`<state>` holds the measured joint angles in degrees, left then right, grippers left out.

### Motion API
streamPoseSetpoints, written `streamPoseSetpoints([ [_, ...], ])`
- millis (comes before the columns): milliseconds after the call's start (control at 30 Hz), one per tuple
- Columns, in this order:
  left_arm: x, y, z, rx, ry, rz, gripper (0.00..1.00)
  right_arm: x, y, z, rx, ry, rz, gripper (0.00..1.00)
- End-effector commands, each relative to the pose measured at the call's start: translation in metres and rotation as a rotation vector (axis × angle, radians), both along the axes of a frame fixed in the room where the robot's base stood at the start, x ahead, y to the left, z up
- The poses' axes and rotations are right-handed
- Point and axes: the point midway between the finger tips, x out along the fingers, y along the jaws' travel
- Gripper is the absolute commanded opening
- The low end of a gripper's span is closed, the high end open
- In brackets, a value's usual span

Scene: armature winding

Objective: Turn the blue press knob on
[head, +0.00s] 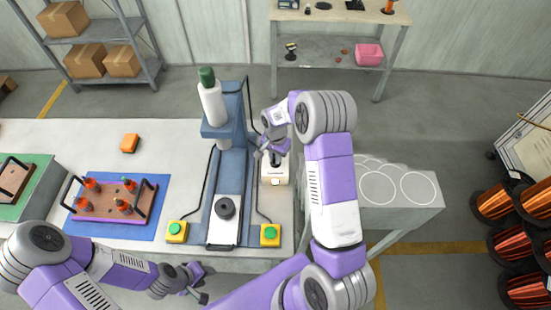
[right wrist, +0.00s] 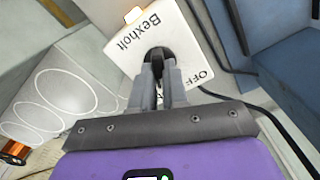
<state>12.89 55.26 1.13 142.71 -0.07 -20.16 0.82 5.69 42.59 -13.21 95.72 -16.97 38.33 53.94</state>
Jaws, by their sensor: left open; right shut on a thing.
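The blue press (head: 228,130) stands on the table with a white cylinder and green cap on top. A white switch box (head: 274,172) sits to the right of the press. My right gripper (head: 276,153) is over the box. In the right wrist view its fingers (right wrist: 158,72) are shut on a dark round knob (right wrist: 157,55), mostly hidden by them. My left gripper (head: 202,283) is open and empty near the table's front edge.
Yellow boxes with green buttons (head: 177,231) (head: 270,235) flank the press base. A blue mat (head: 165,222) with a wooden board lies to the left. Black cables run beside the press. A grey stand (head: 410,205) is right of my right arm.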

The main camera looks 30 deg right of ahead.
Motion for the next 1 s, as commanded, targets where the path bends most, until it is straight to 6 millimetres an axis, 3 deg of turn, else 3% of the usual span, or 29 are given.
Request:
streamPoseSetpoints([
  [400,0.0000,0.0000,-0.0066,0.000,0.000,0.000,0.43,0.0005,0.0000,0.0006,0.000,-0.001,-0.177,0.00],
  [933,0.0000,0.0000,-0.0069,0.000,0.000,0.000,0.43,0.0006,0.0000,0.0008,0.001,-0.002,-0.202,0.00],
  [967,0.0000,0.0000,-0.0069,0.000,0.000,0.000,0.43,0.0006,0.0000,0.0008,0.001,-0.002,-0.202,0.17],
  [1000,0.0000,0.0000,-0.0069,0.000,0.000,0.000,0.43,0.0006,0.0000,0.0007,0.001,-0.002,-0.202,0.23],
])
